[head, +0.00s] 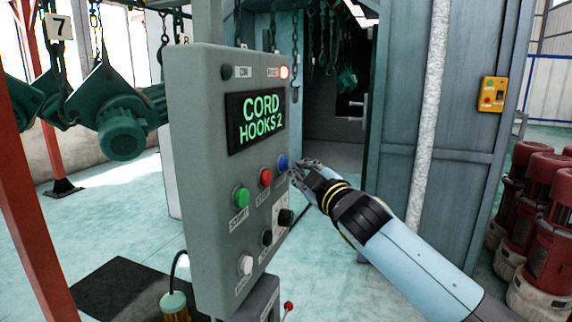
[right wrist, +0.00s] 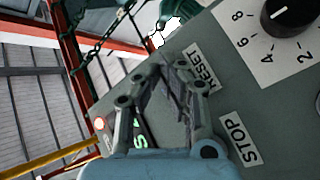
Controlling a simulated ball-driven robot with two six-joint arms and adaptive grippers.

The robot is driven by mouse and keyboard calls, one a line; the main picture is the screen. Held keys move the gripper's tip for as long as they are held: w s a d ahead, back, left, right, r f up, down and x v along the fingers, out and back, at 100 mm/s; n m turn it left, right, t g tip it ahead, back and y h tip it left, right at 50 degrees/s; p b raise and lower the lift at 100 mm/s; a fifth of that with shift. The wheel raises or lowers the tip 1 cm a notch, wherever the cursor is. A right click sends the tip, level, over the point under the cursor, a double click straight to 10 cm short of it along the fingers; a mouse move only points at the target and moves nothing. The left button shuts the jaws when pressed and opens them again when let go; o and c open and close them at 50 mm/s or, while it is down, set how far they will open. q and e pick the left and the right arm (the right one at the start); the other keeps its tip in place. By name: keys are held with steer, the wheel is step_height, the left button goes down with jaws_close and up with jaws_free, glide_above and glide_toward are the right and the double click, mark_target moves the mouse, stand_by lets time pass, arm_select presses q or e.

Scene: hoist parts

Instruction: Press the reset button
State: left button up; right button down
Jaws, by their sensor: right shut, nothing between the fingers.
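The grey control panel (head: 215,180) stands upright in the head view, with a screen reading "CORD HOOKS 2". The blue button (head: 283,162) is at its right edge, beside the red stop button (head: 265,177) and green start button (head: 241,197). My right gripper (head: 298,166) is shut and empty, its fingertips right at the blue button; I cannot tell whether they touch. In the right wrist view, the gripper (right wrist: 170,72) is in front of the panel beside the RESET label (right wrist: 197,66) and hides the button there. My left gripper is not in view.
A red lamp (head: 284,72) glows at the panel's top right. A dial (head: 286,217) sits below the buttons. Green hoists (head: 122,130) hang at left, and red machines (head: 545,235) stand at right. A yellow box (head: 492,94) is on the grey wall.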

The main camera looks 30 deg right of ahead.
steer(key=shift+w+a, duration=0.25)
steer(key=shift+w, duration=0.05)
stand_by(0.8)
steer(key=shift+s, duration=0.1)
steer(key=shift+s+d, duration=0.5)
steer(key=shift+s, duration=0.05)
steer(key=shift+d, duration=0.1)
steer(key=s+d+b, duration=0.1)
steer(key=s, duration=0.1)
steer(key=s+d+b, duration=0.1)
steer(key=d+b, duration=0.1)
steer(key=shift+s, duration=0.4)
stand_by(0.7)
